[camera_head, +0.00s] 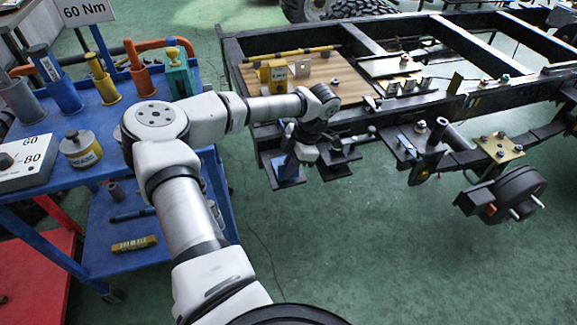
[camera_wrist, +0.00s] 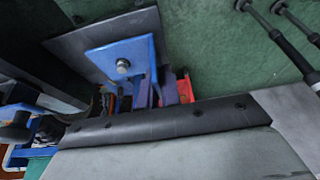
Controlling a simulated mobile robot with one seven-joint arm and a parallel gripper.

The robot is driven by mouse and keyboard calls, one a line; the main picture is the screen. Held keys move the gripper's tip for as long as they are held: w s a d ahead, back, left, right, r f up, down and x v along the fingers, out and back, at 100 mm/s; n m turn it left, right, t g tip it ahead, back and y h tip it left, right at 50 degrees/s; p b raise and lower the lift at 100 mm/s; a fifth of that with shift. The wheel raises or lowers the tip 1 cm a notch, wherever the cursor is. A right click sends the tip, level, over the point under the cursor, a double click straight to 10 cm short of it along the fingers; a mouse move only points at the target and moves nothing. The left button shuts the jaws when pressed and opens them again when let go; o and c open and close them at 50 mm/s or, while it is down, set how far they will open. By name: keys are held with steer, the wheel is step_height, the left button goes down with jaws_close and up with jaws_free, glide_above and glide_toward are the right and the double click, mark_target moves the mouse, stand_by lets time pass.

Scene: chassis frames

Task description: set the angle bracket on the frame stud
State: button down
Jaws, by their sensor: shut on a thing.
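The blue angle bracket (camera_head: 287,167) is below my wrist, at a dark plate on the near side of the chassis frame. My gripper (camera_head: 297,155) is shut on it, though my wrist partly hides the grip in the head view. In the wrist view the bracket's flat blue flange (camera_wrist: 101,56) lies over the dark plate (camera_wrist: 77,43). The round metal tip of the frame stud (camera_wrist: 122,66) shows within the flange, as if through its hole. I cannot tell whether the flange rests fully on the plate. My fingers (camera_wrist: 160,92) are mostly hidden in the wrist view.
A wooden board (camera_head: 345,68) with small parts lies on the frame. Another dark plate (camera_head: 338,160) is just right of the bracket. A blue cart (camera_head: 112,178) with tools stands at the left. A wheel hub (camera_head: 515,190) is at the right. Green floor is open in front.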

steer(key=shift+f+b, duration=0.35)
stand_by(0.4)
steer(key=c, duration=1.5)
jaws_free()
steer(key=shift+r, duration=0.1)
steer(key=shift+r+p, duration=0.85)
steer(key=shift+r, duration=0.55)
steer(key=shift+r+p, duration=1.55)
steer(key=shift+r, duration=1)
